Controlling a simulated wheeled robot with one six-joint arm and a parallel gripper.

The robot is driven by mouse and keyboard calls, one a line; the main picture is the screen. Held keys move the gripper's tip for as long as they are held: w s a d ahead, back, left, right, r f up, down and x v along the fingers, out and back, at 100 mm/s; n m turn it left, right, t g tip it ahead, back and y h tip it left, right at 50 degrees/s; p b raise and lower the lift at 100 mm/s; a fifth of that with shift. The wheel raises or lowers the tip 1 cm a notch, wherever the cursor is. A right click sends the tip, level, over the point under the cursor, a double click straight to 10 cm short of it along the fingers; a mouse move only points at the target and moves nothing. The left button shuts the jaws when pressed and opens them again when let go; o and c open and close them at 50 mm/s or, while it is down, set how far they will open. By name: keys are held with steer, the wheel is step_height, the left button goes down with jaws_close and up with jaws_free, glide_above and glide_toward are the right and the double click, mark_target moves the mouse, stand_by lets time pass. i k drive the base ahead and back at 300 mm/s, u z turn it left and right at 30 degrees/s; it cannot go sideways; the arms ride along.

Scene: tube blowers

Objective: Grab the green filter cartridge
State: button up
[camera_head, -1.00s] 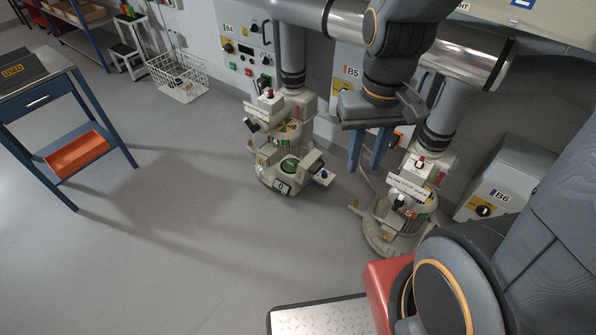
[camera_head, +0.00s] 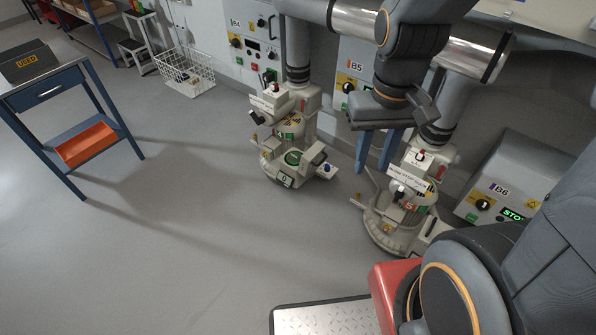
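I cannot clearly tell which part is the green filter cartridge. The left blower (camera_head: 300,122) has a round green top (camera_head: 292,158) in its base, marked by a small "0" plate, and a green-marked part just above it. The right blower (camera_head: 388,232) shows a red and green part (camera_head: 408,206), partly hidden by its fittings. My gripper (camera_head: 373,168) points down between the two blowers, nearer the right one in the picture. Its two blue fingers are apart, with nothing seen between them.
Wall panels B4 and B5 (camera_head: 350,80) stand behind the blowers, and a grey B6 box (camera_head: 505,190) stands at right. A blue table (camera_head: 70,105) with an orange bin (camera_head: 86,144) is at left. A wire basket (camera_head: 187,75) stands near the wall. The middle floor is clear.

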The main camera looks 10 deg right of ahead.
mark_target(293, 159)
steer(key=k, duration=1.1)
steer(key=u, duration=0.8)
steer(key=i, duration=0.85)
steer(key=u, duration=0.7)
steer(key=i, duration=0.95)
steer(key=z, duration=1)
steer(key=i, duration=0.9)
steer(key=z, duration=0.85)
